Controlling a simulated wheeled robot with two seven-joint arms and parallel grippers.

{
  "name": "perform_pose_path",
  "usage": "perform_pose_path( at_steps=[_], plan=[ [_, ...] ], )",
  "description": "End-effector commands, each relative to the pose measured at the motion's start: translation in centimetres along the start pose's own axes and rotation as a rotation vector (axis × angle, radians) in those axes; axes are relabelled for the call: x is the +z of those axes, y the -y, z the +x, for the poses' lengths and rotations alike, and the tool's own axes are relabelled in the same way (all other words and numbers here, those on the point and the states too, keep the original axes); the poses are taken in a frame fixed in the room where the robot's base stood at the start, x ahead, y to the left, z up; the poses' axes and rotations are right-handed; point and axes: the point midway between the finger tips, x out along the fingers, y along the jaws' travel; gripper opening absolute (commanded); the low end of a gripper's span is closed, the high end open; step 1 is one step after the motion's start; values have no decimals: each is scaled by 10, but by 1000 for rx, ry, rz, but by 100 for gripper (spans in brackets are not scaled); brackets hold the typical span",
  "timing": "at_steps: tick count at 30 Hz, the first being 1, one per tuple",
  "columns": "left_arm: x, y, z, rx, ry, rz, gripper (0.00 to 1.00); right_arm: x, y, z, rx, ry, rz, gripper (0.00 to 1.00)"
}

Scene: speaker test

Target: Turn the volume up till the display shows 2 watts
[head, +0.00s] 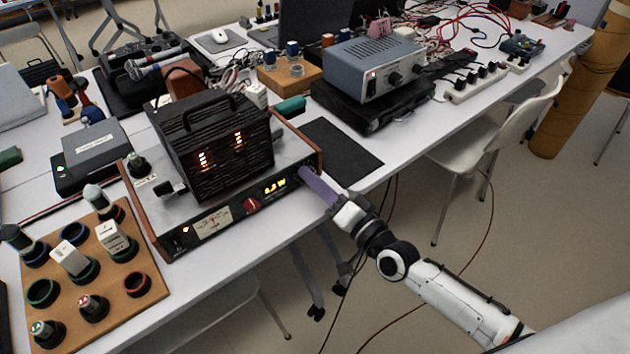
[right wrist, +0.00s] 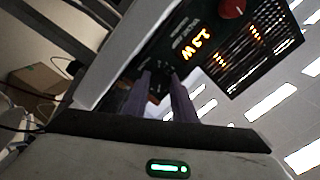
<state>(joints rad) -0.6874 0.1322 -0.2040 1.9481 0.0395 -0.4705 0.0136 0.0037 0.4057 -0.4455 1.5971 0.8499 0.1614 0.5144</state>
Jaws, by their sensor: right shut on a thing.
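The amplifier has wooden side panels and a black front panel (head: 228,208). Its lit amber display (head: 275,186) shows a small number and a W; I cannot read the digits surely. The display also shows, turned, in the right wrist view (right wrist: 196,42). My right gripper (head: 306,175) reaches the right end of the front panel. In the right wrist view its purple fingers (right wrist: 162,88) are shut on a dark knob (right wrist: 159,76) right of the display. The fingers hide most of that knob in the head view. My left gripper is not in view.
A red knob (head: 252,205) and a needle meter (head: 213,223) sit left of the display. A black ribbed unit with a handle (head: 215,145) stands on the amplifier. A wooden tube board (head: 118,295) lies at left, a grey power supply (head: 372,66) behind. A dark mat (head: 340,147) lies bare at right.

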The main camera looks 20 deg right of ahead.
Motion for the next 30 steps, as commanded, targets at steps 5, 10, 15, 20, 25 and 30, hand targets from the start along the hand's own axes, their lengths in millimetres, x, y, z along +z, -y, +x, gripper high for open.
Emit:
perform_pose_path(
  at_steps=[5, 10, 15, 20, 25, 30],
  plan=[
    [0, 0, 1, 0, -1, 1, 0, 0, 0, 0, 1, 0, 53, 2],
    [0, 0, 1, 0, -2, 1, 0, 0, 0, 0, 1, 0, 73, 2],
    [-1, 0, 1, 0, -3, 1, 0, 0, 0, 0, 1, 0, 76, 2],
    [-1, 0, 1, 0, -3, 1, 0, 0, 0, 0, 1, 0, 75, 2],
    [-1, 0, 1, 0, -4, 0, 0, 0, 0, 0, 1, 0, 75, 32],
    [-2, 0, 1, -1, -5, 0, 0, 0, 0, 0, 1, 0, 75, 32]
  ],
)
